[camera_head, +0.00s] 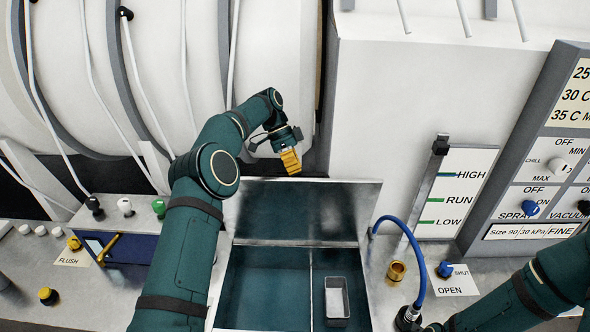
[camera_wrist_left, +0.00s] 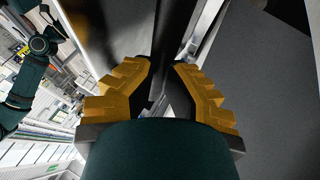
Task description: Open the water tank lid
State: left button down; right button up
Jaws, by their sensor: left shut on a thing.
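The water tank lid (camera_head: 335,212) is a flat grey metal panel, raised and tilted up along the back of the tank opening. The open tank (camera_head: 262,290) shows a dark blue-green interior below it. My left gripper (camera_head: 291,163) has yellow fingers and is at the lid's far, upper edge, shut on it. In the left wrist view the yellow fingers (camera_wrist_left: 165,80) reach down on either side of a dark strip; the exact contact is hard to see. My right arm enters at the lower right, and its gripper is outside the head view.
A small grey container (camera_head: 337,300) stands in the tank's right part. A blue hose (camera_head: 408,240) arches right of the tank, near a brass fitting (camera_head: 397,271) and a blue valve knob (camera_head: 445,269). A level gauge (camera_head: 437,195) and large white drum (camera_head: 270,70) stand behind.

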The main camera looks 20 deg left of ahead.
jog(key=shift+w, duration=0.1)
dwell(0.7)
jog(key=shift+c, duration=0.4)
jog(key=shift+w, duration=0.1)
grip_shut()
jog(key=m+t+y, duration=0.1)
jog(key=m+t, duration=1.2)
jog(key=t, duration=0.3)
send_near(374, 185)
jog(key=x, duration=0.8)
jog(key=shift+w+a, duration=0.1)
jog(key=shift+w, duration=0.15)
